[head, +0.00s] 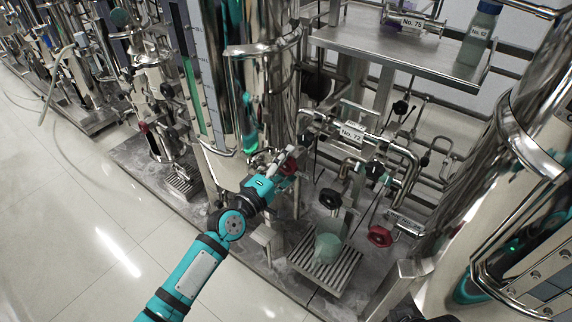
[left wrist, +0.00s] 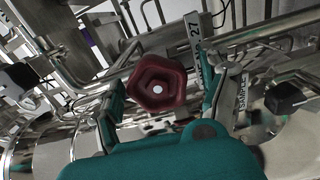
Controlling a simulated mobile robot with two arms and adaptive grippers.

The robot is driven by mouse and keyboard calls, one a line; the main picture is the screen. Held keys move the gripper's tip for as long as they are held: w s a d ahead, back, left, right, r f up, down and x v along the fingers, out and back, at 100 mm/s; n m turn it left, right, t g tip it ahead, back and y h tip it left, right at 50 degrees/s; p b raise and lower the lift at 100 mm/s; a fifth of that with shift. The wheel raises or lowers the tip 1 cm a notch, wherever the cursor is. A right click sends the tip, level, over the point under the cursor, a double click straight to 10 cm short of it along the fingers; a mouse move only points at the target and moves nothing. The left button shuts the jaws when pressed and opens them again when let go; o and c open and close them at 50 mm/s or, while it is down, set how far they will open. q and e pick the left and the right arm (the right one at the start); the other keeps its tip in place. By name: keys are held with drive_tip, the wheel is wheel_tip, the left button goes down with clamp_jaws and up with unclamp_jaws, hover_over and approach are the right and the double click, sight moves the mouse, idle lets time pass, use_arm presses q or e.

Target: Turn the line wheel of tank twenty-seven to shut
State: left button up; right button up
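The dark red line wheel (left wrist: 158,86) faces the left wrist camera, with a plate (left wrist: 193,32) reading 27 beside it. My left gripper (left wrist: 163,100) is open, with one teal finger on each side of the wheel and gaps showing between. In the head view the same red wheel (head: 289,166) is partly hidden at the tip of my left gripper (head: 280,160). Contact cannot be told. My right gripper is not clearly in view.
Another red wheel (head: 380,236) and a black knob (head: 330,198) sit to the right. A plate (head: 352,132) reads No. 72. A greenish vessel (head: 327,247) stands on a grate (head: 338,275). Pipes crowd behind. The floor (head: 90,200) at left is clear.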

use_arm(q)
drive_tip(key=shift+a+r, duration=0.1)
drive_tip(key=v, duration=1.1)
drive_tip(key=shift+s+a, duration=0.2)
drive_tip(key=shift+s, duration=0.15)
